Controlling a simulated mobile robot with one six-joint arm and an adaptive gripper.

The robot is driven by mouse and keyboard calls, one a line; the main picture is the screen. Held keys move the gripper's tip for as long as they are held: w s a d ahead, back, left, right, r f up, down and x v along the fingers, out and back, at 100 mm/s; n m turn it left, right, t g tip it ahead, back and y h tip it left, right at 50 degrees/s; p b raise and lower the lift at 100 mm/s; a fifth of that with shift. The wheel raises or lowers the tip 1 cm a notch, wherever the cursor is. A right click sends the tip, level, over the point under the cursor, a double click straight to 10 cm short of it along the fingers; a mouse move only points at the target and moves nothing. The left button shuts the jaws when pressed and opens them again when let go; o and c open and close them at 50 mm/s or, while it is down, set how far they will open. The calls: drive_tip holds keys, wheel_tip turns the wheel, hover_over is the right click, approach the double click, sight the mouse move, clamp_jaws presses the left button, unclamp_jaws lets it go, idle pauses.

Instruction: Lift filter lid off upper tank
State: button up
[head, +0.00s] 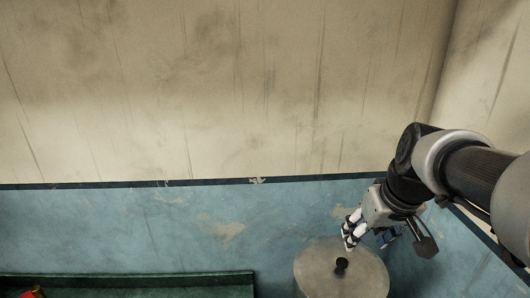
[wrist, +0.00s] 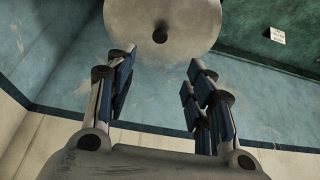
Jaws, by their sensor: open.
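The filter lid (head: 318,275) is a round, grey, worn disc with a small dark knob (head: 341,265) at its middle, low in the head view. The tank under it is not clearly visible. In the wrist view the lid (wrist: 190,22) shows at the top, with its knob (wrist: 160,33) beyond the fingertips and between their lines. My gripper (head: 349,236) is above the lid's far side in the head view, near the knob but apart from it. In the wrist view my gripper (wrist: 160,62) has its fingers spread wide with nothing between them.
A dark green ledge (head: 150,283) runs along the lower left of the head view, with a small red and yellow thing (head: 33,293) at its end. Blue and cream walls stand behind and at right, close to my arm. A small white label (wrist: 278,35) is on a green surface.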

sight(343, 262)
drive_tip(key=b+x, duration=0.3)
drive_tip(key=x, duration=1.4)
drive_tip(key=shift+c, duration=0.5)
clamp_jaws()
